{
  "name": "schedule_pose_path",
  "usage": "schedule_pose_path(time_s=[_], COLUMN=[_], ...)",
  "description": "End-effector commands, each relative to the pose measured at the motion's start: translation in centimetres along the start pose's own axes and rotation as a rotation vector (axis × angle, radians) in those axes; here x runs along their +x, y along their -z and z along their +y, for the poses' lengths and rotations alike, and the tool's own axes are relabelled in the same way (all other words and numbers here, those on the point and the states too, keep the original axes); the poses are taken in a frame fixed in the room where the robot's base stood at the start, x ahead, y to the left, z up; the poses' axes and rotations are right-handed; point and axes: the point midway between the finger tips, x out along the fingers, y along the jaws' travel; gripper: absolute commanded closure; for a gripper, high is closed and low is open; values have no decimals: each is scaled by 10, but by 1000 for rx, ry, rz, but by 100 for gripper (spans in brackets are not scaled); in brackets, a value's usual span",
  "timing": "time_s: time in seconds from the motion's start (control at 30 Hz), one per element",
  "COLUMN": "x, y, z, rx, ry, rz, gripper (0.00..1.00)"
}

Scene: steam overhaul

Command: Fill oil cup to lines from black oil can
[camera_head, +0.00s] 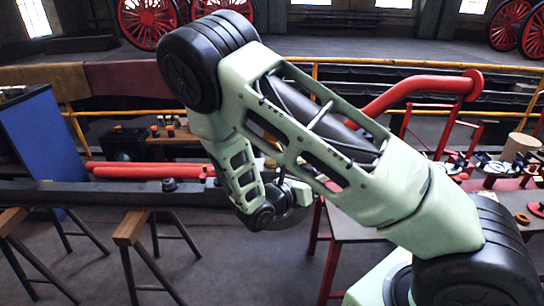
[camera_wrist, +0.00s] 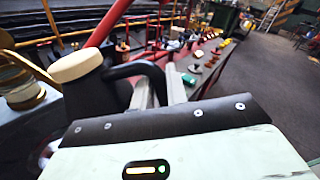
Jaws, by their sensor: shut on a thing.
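In the wrist view my gripper (camera_wrist: 158,88) has its pale fingers closed around the black looped handle of a dark can (camera_wrist: 98,92). The can has a cream, rounded top and stands at the left of the fingers. I take it to be the black oil can; its spout cannot be made out. In the head view my arm hides most of the gripper and the can. A small black round fitting (camera_head: 170,185) sits on a long dark bar (camera_head: 110,194). It may be the oil cup, but I cannot tell, and no fill lines show.
Wooden trestles (camera_head: 130,227) stand under the bar. Red rods (camera_head: 140,171) lie behind it, near a blue panel (camera_head: 38,140). A red-topped bench (camera_head: 500,190) with several parts stands at the right. Yellow railings (camera_head: 330,62) cross behind. Floor shows clear in front.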

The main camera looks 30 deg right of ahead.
Motion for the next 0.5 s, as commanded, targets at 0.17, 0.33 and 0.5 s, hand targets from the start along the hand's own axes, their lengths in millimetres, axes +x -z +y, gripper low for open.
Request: schedule_pose_path(time_s=[0.17,0.33,0.5], x=[0,0,0], y=[-8,-8,-8], z=[-3,-3,-2], rx=[-20,-29,-29], ry=[1,1,1], rz=[2,4,4], gripper=[100,100,100])
